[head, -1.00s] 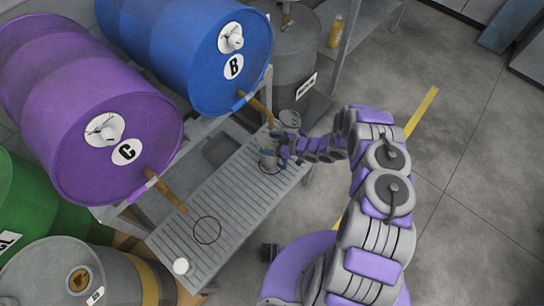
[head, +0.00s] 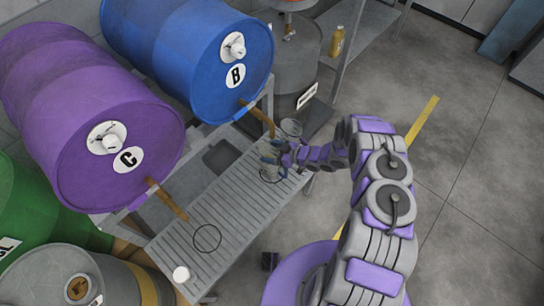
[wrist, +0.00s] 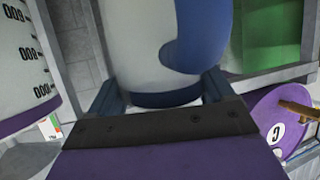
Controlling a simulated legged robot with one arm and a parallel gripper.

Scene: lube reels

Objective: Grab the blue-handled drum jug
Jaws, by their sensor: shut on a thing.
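The blue-handled drum jug is a grey, semi-clear jug (wrist: 145,45) with a blue handle (wrist: 205,40) and a blue base band. It fills the upper middle of the wrist view, between my two dark fingers. My gripper (wrist: 160,92) is shut on it. In the head view the jug (head: 268,160) is small, at the right end of the slatted grey bench, beside my gripper (head: 284,158) and by a dark ring. My gripper partly covers it there. I cannot tell whether its base touches the bench.
A second jug (head: 291,127) stands close behind; a graduated jug with a purple base (wrist: 25,65) is at left in the wrist view. Blue drum B (head: 190,50) and purple drum C (head: 95,115) have taps over the bench (head: 225,200). Floor at right is clear.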

